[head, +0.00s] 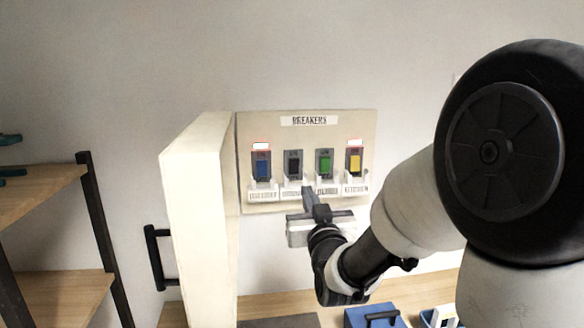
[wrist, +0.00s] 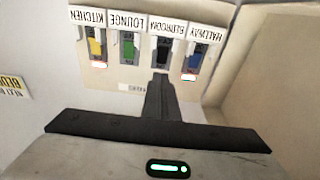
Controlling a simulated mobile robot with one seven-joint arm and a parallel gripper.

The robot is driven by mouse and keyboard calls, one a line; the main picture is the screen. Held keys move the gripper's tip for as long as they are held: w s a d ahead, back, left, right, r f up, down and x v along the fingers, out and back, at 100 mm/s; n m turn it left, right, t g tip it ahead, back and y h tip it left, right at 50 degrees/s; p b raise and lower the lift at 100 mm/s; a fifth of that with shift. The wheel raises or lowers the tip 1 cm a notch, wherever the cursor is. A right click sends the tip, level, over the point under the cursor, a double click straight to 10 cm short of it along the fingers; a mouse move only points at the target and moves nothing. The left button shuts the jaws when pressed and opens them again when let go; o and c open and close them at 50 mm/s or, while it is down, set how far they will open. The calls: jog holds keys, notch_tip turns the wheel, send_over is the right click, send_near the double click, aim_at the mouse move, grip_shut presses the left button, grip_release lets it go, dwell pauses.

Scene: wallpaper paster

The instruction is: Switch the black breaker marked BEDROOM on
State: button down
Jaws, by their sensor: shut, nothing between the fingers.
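The black breaker (head: 294,166) is second from left on the breaker panel (head: 309,209) in the head view. In the wrist view the black breaker (wrist: 161,52) appears upside down, with the BEDROOM label (wrist: 166,25) beside it. No red-edged white mark shows at it. My gripper (head: 308,192) is shut and empty, in front of the panel, low and slightly right of the black breaker in the head view. In the wrist view the closed fingertips (wrist: 161,78) point at the black breaker and overlap its near end. I cannot tell whether they touch it.
The blue breaker (head: 262,165) and yellow breaker (head: 354,162) have red-edged white marks; the green breaker (head: 324,163) shows none. The open cabinet door (head: 200,210) stands left of the panel. A blue box (head: 375,317) sits on the worktop below. Wooden shelves (head: 45,195) stand far left.

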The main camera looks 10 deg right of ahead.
aim_at(294, 162)
jog(key=shift+s+a+r, duration=0.1)
jog(key=shift+a+r, duration=0.1)
jog(key=w, duration=0.4)
jog(key=w+r+p, duration=0.1)
jog(key=w, duration=0.4)
jog(key=w+r+p, duration=0.1)
jog(key=w, duration=0.4)
jog(key=shift+w+r+p, duration=0.1)
jog(key=shift+r+p, duration=0.15)
jog(key=shift+p, duration=0.1)
jog(key=shift+f, duration=0.25)
